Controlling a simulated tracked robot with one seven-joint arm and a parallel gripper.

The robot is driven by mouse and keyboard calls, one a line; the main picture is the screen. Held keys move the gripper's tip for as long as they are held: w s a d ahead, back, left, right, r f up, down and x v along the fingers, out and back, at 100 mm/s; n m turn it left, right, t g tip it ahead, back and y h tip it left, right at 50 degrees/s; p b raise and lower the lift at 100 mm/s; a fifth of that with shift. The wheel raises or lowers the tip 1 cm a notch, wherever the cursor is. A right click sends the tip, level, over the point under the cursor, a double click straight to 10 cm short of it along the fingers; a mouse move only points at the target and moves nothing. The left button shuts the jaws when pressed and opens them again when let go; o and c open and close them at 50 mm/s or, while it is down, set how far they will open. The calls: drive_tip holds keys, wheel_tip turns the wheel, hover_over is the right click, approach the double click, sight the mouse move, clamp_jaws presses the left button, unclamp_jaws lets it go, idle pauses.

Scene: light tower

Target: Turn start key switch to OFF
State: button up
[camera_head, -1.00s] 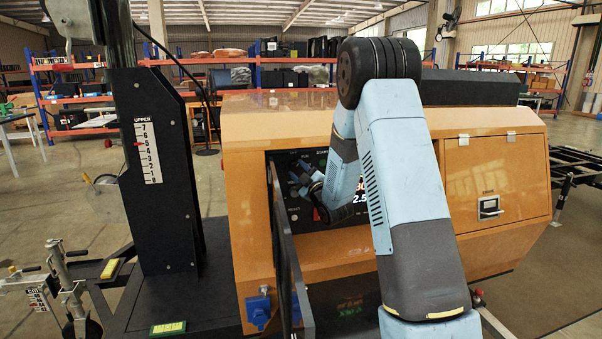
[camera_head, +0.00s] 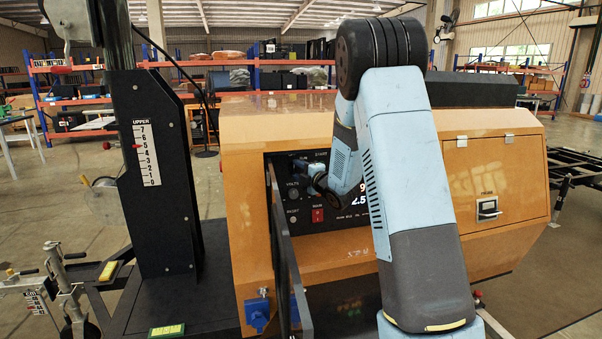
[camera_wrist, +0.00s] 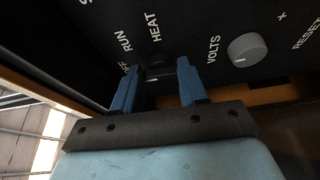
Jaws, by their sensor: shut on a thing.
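The start key switch (camera_wrist: 157,66) is a dark knob on the black control panel, in the wrist view beside the RUN and HEAT labels and part of an OFF label. My gripper (camera_wrist: 157,76) has one blue finger on each side of it and is shut on it. A small pale mark shows low on the knob, between the fingers. The exact setting of the switch is hard to read. In the head view, my gripper (camera_head: 301,164) is at the panel's upper left, near the START label, and the switch itself is hidden.
A grey VOLTS knob (camera_wrist: 248,49) sits close to the switch. A red MAIN switch (camera_head: 317,215) is lower on the panel. The open black door (camera_head: 287,255) stands left of my arm. The orange cabinet (camera_head: 247,180) surrounds the panel opening.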

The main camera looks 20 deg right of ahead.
drive_tip(key=shift+s+a+f+n, duration=0.1)
drive_tip(key=shift+a+f+n, duration=0.1)
drive_tip(key=shift+a+n, duration=0.15)
drive_tip(key=o, duration=0.8)
drive_tip(key=shift+c, duration=0.2)
drive_tip(key=shift+o, duration=1.4)
drive_tip(key=shift+d, duration=0.1)
drive_tip(key=shift+r, duration=0.1)
drive_tip(key=shift+d, duration=0.1)
drive_tip(key=v, duration=1.3)
drive_tip(key=shift+s+d, duration=0.2)
drive_tip(key=shift+s, duration=0.1)
drive_tip(key=shift+r, duration=0.1)
